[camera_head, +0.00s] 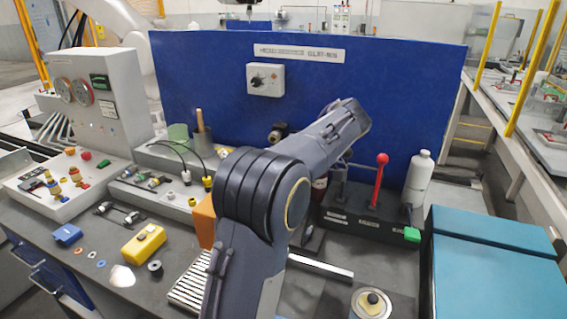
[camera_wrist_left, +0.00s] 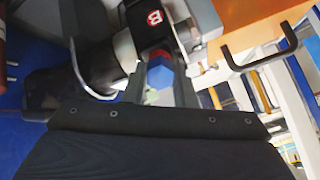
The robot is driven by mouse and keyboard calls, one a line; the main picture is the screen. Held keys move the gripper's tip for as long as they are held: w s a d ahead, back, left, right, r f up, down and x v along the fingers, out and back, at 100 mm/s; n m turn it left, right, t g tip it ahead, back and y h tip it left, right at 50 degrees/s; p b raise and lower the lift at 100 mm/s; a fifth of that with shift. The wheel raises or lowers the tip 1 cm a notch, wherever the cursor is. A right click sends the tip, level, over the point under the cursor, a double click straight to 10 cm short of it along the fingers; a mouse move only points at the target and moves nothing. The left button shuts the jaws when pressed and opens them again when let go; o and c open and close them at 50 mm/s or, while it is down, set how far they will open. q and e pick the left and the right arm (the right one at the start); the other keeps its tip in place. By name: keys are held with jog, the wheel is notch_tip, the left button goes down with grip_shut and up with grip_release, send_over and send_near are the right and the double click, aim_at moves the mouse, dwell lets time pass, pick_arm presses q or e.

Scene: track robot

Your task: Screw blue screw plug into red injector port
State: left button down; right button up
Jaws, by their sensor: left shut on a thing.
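In the left wrist view, my left gripper (camera_wrist_left: 160,88) is shut on a small blue piece (camera_wrist_left: 160,76), which looks like the blue screw plug. The fingers partly cover it. A small reddish patch (camera_wrist_left: 157,60) shows right against the blue piece; I cannot tell whether it is the red injector port, or whether the two touch or are threaded together. In the head view, my dark grey arm rises from the bottom centre and bends toward the back panel; its gripper is hidden. My right gripper is in neither view.
A blue panel (camera_head: 380,85) stands behind the bench. A black block with a red-knobbed lever (camera_head: 382,160) and a white bottle (camera_head: 419,180) are right of the arm. A yellow box (camera_head: 143,243), small rings and a fittings tray (camera_head: 60,190) lie left. A teal case (camera_head: 490,270) fills the right front.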

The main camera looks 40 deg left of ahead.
pick_arm(q)
jog(key=shift+r+m+p, duration=0.15)
jog(key=shift+m+p, duration=0.45)
jog(key=shift+p, duration=0.1)
jog(key=m+p, duration=0.9)
jog(key=p, duration=0.1)
jog(key=shift+m, duration=0.4)
jog(key=shift+m+p, duration=0.35)
jog(key=shift+m, duration=0.15)
